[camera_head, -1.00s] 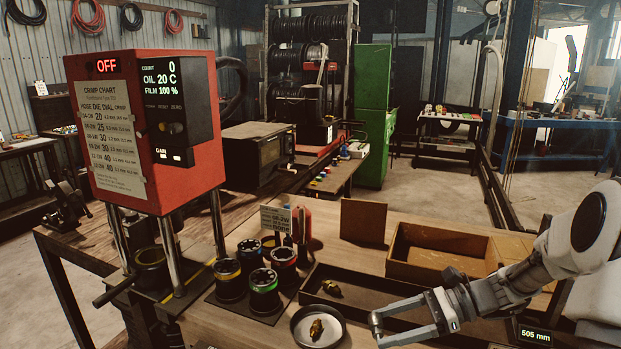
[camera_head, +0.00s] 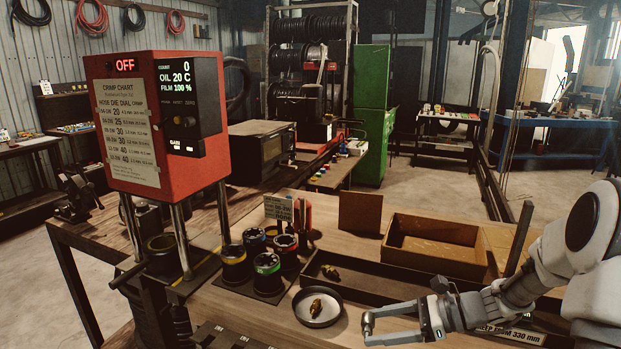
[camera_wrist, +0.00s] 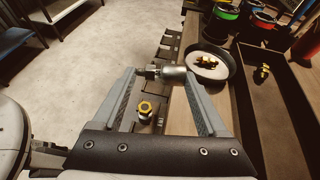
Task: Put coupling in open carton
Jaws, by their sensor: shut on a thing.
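My gripper (camera_head: 366,327) is shut on a silver metal coupling (camera_wrist: 168,73), held crosswise between its fingertips. The coupling is small and partly covered by the fingers in the head view. The open carton (camera_head: 436,262) is a brown box at the back right of the bench, beyond and to the right of my gripper. Its inside looks empty from here. My gripper is in front of the carton, near the bench's front edge.
A round dish (camera_head: 333,317) with a brass fitting (camera_head: 316,306) lies left of my gripper. A long dark tray (camera_head: 372,291) with another brass fitting (camera_head: 331,272) lies between gripper and carton. Die pots (camera_head: 267,271) and the red crimper (camera_head: 160,120) stand left. A brown panel (camera_head: 360,213) stands behind.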

